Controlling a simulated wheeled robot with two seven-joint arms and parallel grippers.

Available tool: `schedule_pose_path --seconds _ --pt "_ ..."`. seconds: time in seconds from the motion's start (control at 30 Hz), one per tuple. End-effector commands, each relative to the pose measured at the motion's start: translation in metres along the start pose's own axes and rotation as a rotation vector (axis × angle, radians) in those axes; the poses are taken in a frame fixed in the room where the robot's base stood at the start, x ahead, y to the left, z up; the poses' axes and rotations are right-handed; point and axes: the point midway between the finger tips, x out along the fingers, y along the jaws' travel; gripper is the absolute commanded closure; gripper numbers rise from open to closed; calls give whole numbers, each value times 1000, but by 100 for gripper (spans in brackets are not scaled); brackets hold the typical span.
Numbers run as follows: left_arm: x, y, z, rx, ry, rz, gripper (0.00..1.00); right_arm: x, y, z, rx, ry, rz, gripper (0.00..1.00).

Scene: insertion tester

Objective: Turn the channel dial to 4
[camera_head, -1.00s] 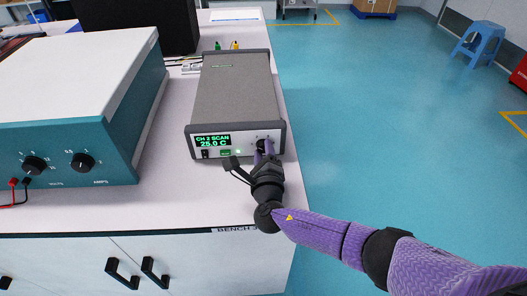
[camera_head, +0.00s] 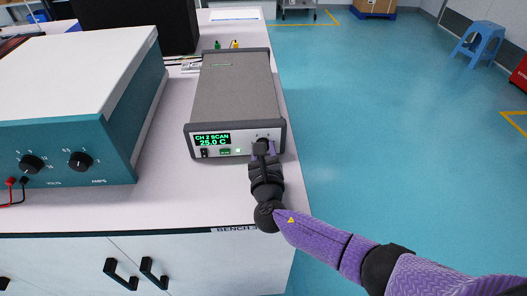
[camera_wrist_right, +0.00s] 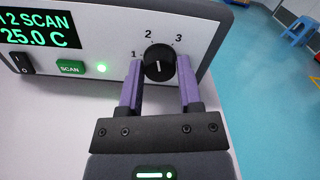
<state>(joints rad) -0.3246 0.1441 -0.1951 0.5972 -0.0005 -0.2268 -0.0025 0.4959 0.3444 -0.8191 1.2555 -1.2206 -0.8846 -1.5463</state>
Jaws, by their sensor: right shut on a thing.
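The channel dial (camera_wrist_right: 159,62) is a round black knob with a white mark on the front of the grey tester (camera_head: 236,90). In the right wrist view the numbers 1, 2 and 3 show around it; a 4 is not visible. The dial's white mark points toward the bottom of that picture. My right gripper (camera_wrist_right: 160,68) is shut on the dial, one purple finger on each side. In the head view the right gripper (camera_head: 263,147) covers most of the dial. The green display (camera_head: 212,139) reads CH 2 SCAN, 25.0 C. My left gripper is not in view.
A large teal and white instrument (camera_head: 75,110) with two black knobs stands left of the tester. The tester sits near the right edge of the white bench (camera_head: 160,205). Open blue floor (camera_head: 390,120) lies to the right.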

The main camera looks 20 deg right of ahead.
Motion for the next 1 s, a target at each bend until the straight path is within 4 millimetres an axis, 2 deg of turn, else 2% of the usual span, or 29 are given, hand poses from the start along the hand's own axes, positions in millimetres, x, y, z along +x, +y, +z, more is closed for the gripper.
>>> schedule_pose_path --seconds 0.53,1.0 --pt "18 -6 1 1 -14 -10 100 0 1 -3 518 2 0 100" --pt "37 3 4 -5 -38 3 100 0 1 -3 966 2 0 100"
